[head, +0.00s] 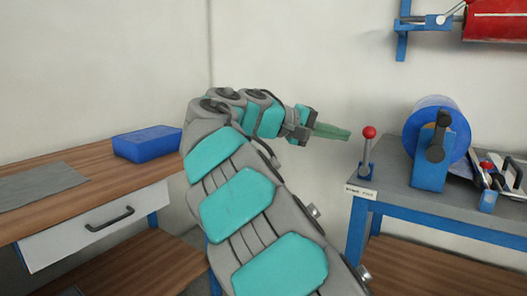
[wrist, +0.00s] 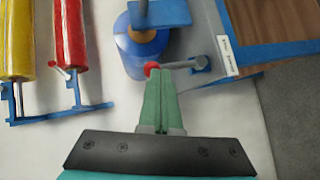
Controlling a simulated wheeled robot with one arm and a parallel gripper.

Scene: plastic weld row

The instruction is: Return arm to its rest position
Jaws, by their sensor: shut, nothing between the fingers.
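My gripper (head: 346,134) shows at the end of my raised grey and teal arm in the middle of the head view. Its green fingers are shut together with nothing between them, and they point right. In the wrist view, my gripper (wrist: 158,80) shows the fingers pressed side by side. The fingertips appear near the red ball of a lever (head: 367,150) in both views; I cannot tell the exact gap. The lever stands upright at the left corner of the blue-framed table. In the wrist view, the lever (wrist: 180,66) overlaps the area just beyond the fingertips.
The blue-framed table (head: 410,205) carries a blue roll (head: 460,125) and small tools. A wooden bench (head: 90,185) with a blue box (head: 147,143) stands left. A red roll (head: 490,22) hangs on the wall; a yellow roll (wrist: 14,40) shows beside it in the wrist view.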

